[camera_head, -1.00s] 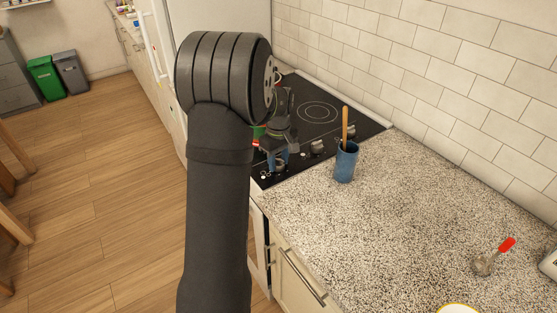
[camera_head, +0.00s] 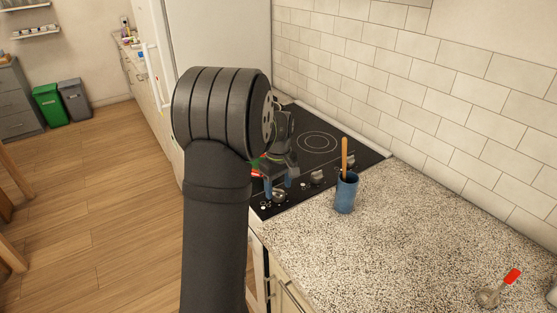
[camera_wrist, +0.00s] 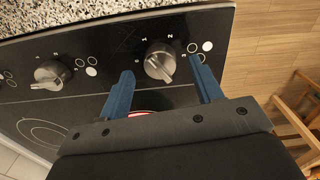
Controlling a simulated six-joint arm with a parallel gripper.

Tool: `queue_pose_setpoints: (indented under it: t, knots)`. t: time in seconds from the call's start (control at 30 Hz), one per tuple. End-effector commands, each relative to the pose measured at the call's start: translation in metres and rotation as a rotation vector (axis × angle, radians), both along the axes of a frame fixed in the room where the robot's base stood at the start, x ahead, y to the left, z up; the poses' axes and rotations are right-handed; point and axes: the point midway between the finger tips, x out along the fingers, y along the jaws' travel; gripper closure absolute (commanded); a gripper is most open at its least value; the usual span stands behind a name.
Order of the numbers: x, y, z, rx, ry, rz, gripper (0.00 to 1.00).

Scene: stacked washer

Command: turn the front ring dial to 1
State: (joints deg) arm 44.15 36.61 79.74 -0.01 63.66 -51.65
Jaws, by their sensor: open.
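The silver dial (camera_wrist: 160,62) sits on the black cooktop, with small printed marks around it, a 1 and a 2 among them. I cannot tell which mark it points at. My gripper (camera_wrist: 160,66) is open, with one blue finger on each side of this dial. I cannot tell whether either finger touches it. In the head view, my gripper (camera_head: 278,189) is over the dial (camera_head: 279,196) at the cooktop's near left corner, and my arm hides part of the cooktop.
A second dial (camera_wrist: 52,74) is to the left in the wrist view. In the head view, a blue cup (camera_head: 346,194) with a wooden utensil stands on the granite counter (camera_head: 400,240) close to the cooktop (camera_head: 345,140). A red-handled utensil (camera_head: 512,276) lies farther right.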

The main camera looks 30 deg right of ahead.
Motion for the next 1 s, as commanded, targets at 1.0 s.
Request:
queue_pose_setpoints:
  t: [1.0]
  knots:
    - [0.000, 0.000, 0.153, 0.000, 0.000, 0.000, 0.41]
